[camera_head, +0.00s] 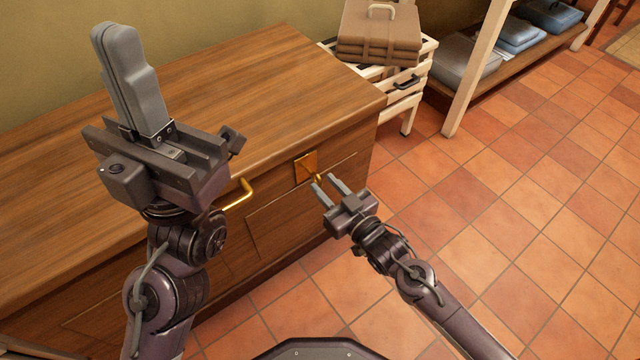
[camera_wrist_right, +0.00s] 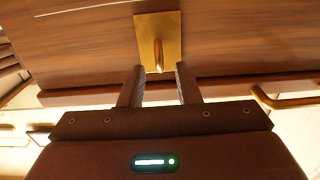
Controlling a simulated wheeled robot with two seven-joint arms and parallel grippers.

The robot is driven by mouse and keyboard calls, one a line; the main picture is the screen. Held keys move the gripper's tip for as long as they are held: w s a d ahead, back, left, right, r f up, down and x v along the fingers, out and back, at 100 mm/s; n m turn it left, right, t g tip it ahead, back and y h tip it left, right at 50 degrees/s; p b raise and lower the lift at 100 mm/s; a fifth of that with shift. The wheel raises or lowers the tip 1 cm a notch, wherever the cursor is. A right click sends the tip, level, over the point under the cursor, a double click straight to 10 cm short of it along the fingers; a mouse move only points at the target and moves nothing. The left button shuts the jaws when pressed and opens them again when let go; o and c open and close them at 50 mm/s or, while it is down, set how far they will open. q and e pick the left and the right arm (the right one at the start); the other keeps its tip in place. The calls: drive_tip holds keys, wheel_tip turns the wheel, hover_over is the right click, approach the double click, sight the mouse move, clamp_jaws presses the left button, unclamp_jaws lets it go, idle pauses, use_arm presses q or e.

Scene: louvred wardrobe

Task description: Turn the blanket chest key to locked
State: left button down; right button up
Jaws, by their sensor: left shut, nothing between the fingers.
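The blanket chest (camera_head: 230,90) is a wooden chest with a flat closed top. A square brass lock plate (camera_head: 304,166) sits on its front, with a small brass key (camera_head: 318,178) sticking out. In the right wrist view the plate (camera_wrist_right: 156,38) is straight ahead and the key (camera_wrist_right: 159,66) points towards me. My right gripper (camera_head: 326,184) is open, with its fingers either side of the key's line; I cannot tell whether they touch it. It also shows in the right wrist view (camera_wrist_right: 159,76). My left gripper (camera_head: 115,32) is shut and empty, raised above the chest top.
A brass handle (camera_head: 238,196) juts from the chest front, left of the lock. A white slatted stand (camera_head: 415,75) holding a brown case (camera_head: 378,35) is beyond the chest. A bed-like rack (camera_head: 480,85) stands at the back right. The tiled floor (camera_head: 510,190) is clear.

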sight(314, 176)
drive_tip(key=shift+x, duration=1.15)
clamp_jaws()
